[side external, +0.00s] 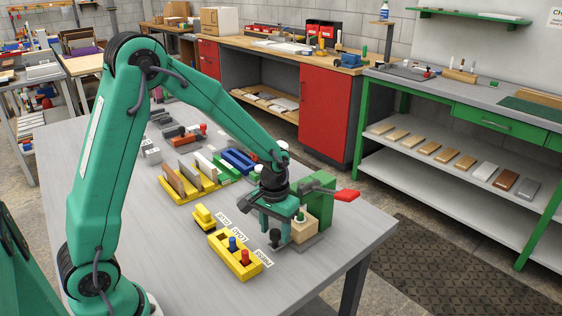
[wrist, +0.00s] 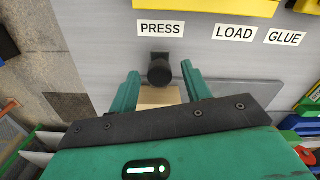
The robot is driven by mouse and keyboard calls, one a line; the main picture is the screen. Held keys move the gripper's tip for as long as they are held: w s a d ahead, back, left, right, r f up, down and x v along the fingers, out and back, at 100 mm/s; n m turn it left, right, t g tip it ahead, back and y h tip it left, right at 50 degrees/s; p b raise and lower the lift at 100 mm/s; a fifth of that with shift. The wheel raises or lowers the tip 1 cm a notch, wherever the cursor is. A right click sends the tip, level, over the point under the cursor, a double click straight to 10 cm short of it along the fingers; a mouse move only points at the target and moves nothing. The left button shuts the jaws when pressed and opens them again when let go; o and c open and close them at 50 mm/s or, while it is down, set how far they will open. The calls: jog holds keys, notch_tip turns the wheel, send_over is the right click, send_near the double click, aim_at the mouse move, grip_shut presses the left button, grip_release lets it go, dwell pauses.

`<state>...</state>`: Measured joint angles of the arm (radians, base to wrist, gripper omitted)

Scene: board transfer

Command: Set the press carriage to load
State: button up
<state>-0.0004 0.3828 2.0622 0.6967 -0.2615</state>
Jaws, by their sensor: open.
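The green press (side external: 320,200) with a red handle (side external: 347,195) stands near the table's right end. A light wooden block (side external: 303,229) sits at its front; part of it shows between my fingers in the wrist view (wrist: 158,97). A black knob (side external: 275,237), likely the carriage's, stands beside the block, and in the wrist view the knob (wrist: 159,71) lines up with the PRESS label (wrist: 161,29). The LOAD label (wrist: 234,33) lies to the right there. My gripper (side external: 276,228) is open, its fingers (wrist: 161,75) on either side of the knob; contact is unclear.
A yellow holder (side external: 217,244) with blue and red pegs stands just in front. A yellow rack (side external: 181,199) with upright boards, a yellow block (side external: 204,217) and blue and green parts lie farther left. A grey strip (wrist: 240,92) runs right of the fingers.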

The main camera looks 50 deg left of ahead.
grip_shut()
jog(key=shift+a, duration=0.15)
jog(key=a, duration=1)
jog(key=shift+w+a, duration=0.1)
jog(key=shift+a, duration=0.3)
grip_release()
jog(key=shift+r, duration=0.2)
